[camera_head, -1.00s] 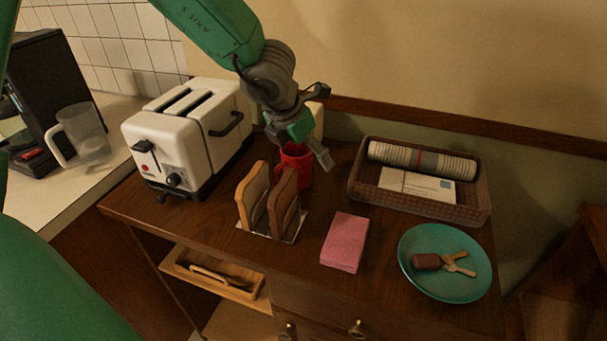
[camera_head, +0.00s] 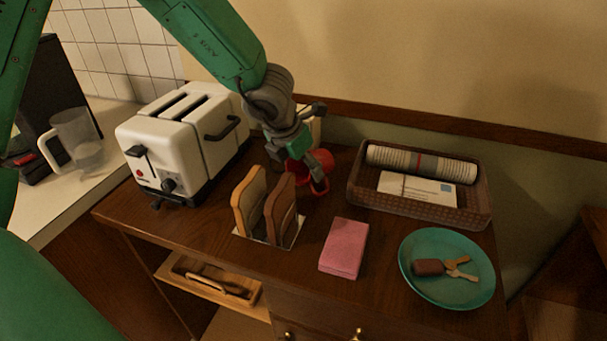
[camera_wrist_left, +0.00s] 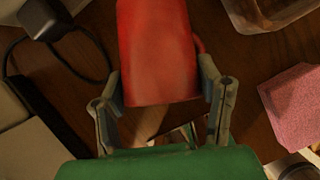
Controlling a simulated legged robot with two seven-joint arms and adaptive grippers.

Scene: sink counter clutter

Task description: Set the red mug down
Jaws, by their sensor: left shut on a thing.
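The red mug (camera_head: 320,185) is at the back of the dark wooden counter, behind the toast rack and left of the wicker basket. My left gripper (camera_head: 303,163) is shut on it and covers much of it in the head view. In the left wrist view the mug (camera_wrist_left: 158,50) sits between the two fingers (camera_wrist_left: 160,88), one on each side, with part of its handle showing at the right. I cannot tell whether its base touches the counter. My right gripper is not in view.
A white toaster (camera_head: 175,150) stands left of the mug. A toast rack (camera_head: 290,240) with two slices is in front. A pink sponge (camera_head: 345,248), a wicker basket (camera_head: 420,212) and a teal plate (camera_head: 440,295) lie to the right. Some bare wood shows between the mug and sponge.

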